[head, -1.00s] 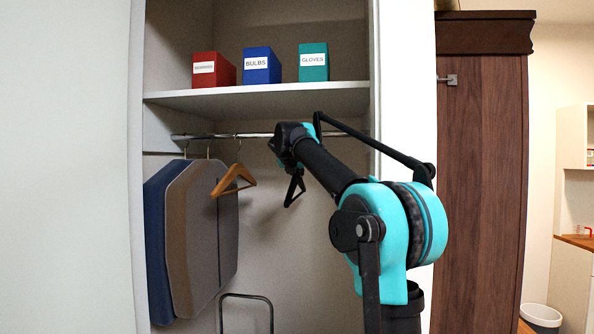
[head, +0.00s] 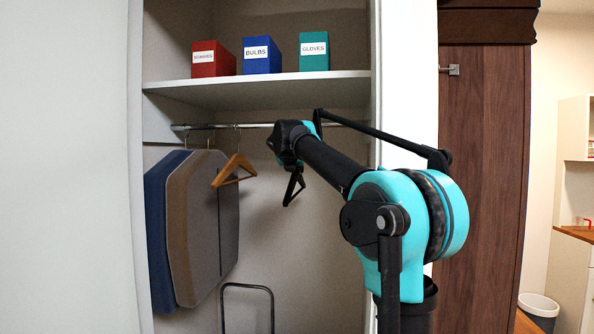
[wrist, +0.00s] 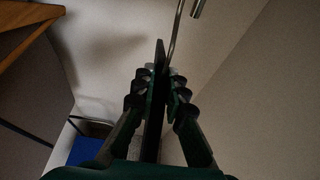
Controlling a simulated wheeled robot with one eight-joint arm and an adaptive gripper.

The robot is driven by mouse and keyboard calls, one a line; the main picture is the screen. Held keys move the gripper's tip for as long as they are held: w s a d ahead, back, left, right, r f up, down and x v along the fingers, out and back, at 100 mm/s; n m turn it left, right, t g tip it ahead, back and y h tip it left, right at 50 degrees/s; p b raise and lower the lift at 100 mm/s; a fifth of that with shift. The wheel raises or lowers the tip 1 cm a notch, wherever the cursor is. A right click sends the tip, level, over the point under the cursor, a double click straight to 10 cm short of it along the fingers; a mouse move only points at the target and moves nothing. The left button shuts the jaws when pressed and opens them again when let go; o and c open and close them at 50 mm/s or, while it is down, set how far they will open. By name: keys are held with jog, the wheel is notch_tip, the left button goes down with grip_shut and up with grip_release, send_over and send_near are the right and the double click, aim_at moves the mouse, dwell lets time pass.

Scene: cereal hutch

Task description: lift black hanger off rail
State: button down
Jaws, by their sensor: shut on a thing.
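The black hanger (head: 293,188) hangs below my arm's end in the head view, to the right of the wooden hanger. In the wrist view my gripper (wrist: 160,88) is shut on the black hanger (wrist: 154,125), with its fingers on both sides of the dark upper part. A thin metal hook (wrist: 175,38) rises above the fingers. The rail (head: 258,125) runs across under the shelf, and part of it is behind my arm. Its end seems to show at the top of the wrist view (wrist: 197,8). I cannot tell whether the hook touches the rail.
A wooden hanger (head: 234,171) and grey-brown and blue garment covers (head: 192,225) hang to the left. The shelf (head: 260,88) above holds red, blue and teal boxes. A dark wire frame (head: 247,288) stands below. The closet side wall (head: 405,90) is close on the right.

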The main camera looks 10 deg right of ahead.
jog(key=s+a, duration=0.3)
jog(key=s, duration=0.7)
jog(key=s+a, duration=0.3)
jog(key=s, duration=0.7)
jog(key=s+a, duration=0.4)
jog(key=s, duration=0.7)
dwell(4.3)
dwell(0.6)
